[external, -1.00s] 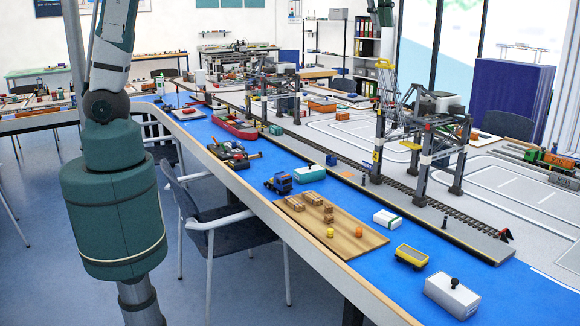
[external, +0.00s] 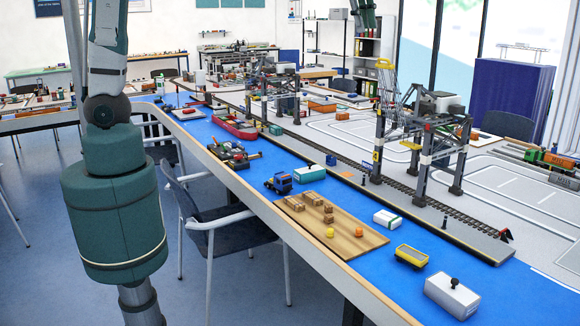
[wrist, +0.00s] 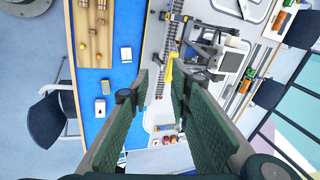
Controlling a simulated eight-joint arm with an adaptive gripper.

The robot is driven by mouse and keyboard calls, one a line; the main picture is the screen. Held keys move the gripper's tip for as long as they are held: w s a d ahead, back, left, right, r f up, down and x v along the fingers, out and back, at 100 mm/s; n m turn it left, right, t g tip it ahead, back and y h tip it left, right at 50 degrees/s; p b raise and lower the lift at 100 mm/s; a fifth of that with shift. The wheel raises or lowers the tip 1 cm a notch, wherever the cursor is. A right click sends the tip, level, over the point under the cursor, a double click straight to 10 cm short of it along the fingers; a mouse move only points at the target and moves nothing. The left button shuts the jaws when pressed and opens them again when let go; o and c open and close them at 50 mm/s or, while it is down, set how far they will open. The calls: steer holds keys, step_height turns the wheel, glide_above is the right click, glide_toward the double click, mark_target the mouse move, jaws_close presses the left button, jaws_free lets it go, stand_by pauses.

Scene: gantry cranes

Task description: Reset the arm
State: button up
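My gripper (wrist: 160,80) shows in the wrist view with its two green-padded fingers spread apart. Nothing is held between them; the model layout is seen far below through the gap.
A gantry crane (external: 420,140) stands over the rail track at right. A chair (external: 215,215) stands beside the table.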

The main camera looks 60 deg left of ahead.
steer(key=s+a+f+n+t+b, duration=0.1)
steer(key=s+a+f+n+b, duration=0.35)
steer(key=s, duration=0.55)
steer(key=s+a+f+n+t+b, duration=0.1)
steer(key=s+a+f+n, duration=0.2)
steer(key=s+a+f, duration=0.5)
steer(key=s+a+f+n+b, duration=0.3)
steer(key=s+f+n, duration=0.15)
steer(key=s, duration=0.65)
steer(key=s+a+f+n+t+b, duration=0.1)
steer(key=s+a+f+n+b, duration=0.2)
steer(key=s+f, duration=0.7)
step_height(320, 180, down, 3)
steer(key=shift+s+a+f+n+t, duration=0.15)
steer(key=shift+s+a+n+t, duration=0.2)
steer(key=shift+n, duration=0.25)
stand_by(0.4)
